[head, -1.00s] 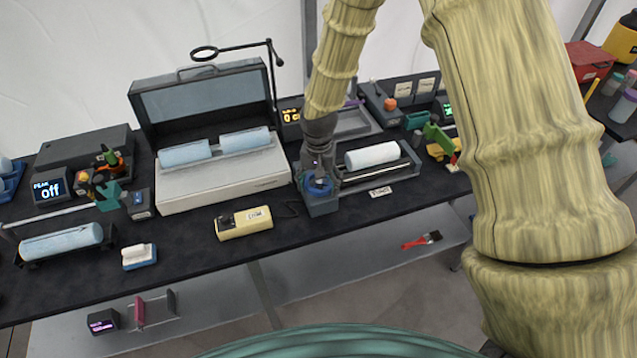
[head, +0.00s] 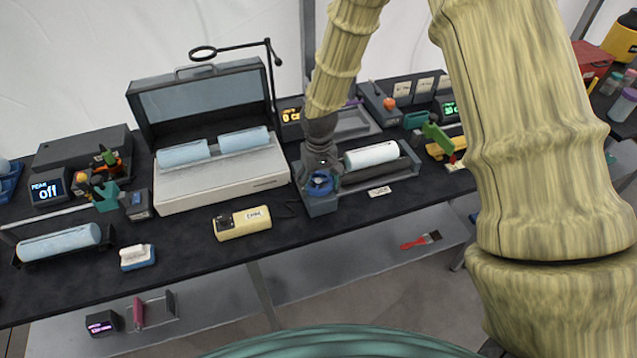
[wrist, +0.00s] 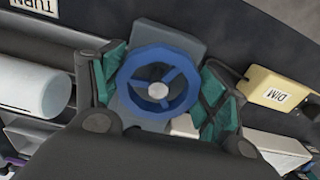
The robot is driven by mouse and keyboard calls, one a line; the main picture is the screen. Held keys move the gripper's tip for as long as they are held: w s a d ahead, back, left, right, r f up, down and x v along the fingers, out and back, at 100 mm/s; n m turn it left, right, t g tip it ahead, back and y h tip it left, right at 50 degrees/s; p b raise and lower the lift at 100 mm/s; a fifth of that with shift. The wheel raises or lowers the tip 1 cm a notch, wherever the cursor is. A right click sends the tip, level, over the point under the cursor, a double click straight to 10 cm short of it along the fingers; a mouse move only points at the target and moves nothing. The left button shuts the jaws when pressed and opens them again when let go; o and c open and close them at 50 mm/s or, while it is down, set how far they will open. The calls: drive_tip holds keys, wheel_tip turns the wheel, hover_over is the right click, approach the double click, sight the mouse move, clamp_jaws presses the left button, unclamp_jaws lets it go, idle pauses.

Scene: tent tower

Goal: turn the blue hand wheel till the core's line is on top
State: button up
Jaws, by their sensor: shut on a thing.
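The blue hand wheel (wrist: 158,78) is a ring with spokes and a pale hub on a grey block; it also shows in the head view (head: 320,183). My gripper (wrist: 160,85) is around the wheel, with a teal finger against its left side and one against its right side. It is shut on the wheel. The white core (head: 371,155) lies on a grey cradle to the right of the wheel, and its end shows at the left in the wrist view (wrist: 32,94).
A white lidded machine (head: 222,178) with two blue-white rolls stands to the left. A small label (head: 379,191) lies before the cradle. The bench front edge is near.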

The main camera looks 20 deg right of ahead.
sight(319, 183)
drive_tip(key=shift+n, duration=0.4)
drive_tip(key=o, duration=1)
drive_tip(key=shift+r, duration=0.15)
wheel_tip(319, 183, up, 12)
drive_tip(key=shift+f, duration=0.15)
idle(0.6)
